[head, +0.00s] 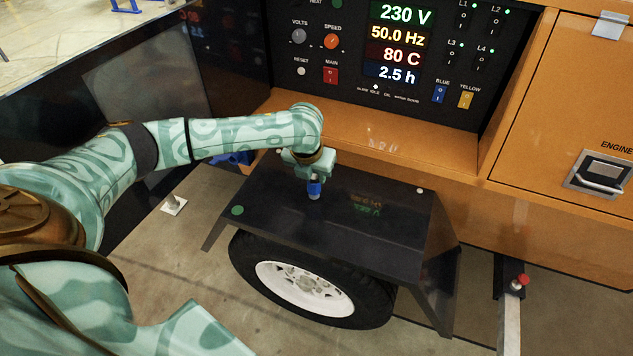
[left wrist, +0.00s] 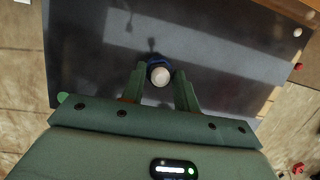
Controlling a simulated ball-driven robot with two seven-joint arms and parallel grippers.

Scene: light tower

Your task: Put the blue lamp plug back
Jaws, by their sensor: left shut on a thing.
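The blue lamp plug (head: 314,188) is a short blue cylinder with a pale lower end. My left gripper (head: 313,178) is shut on it and holds it upright over the black fender (head: 370,215) above the wheel. In the left wrist view the plug (left wrist: 160,75) sits between the two fingers of the gripper (left wrist: 160,90), with its pale round end showing. I cannot tell whether the plug touches the fender. The socket for the plug is not recognisable in these views. My right gripper is not in view.
An orange control panel housing with lit readouts (head: 398,40) stands behind the fender. Its orange ledge (head: 380,138) runs along the back. A wheel (head: 305,285) is below the fender. An engine door with a latch (head: 598,177) is at right.

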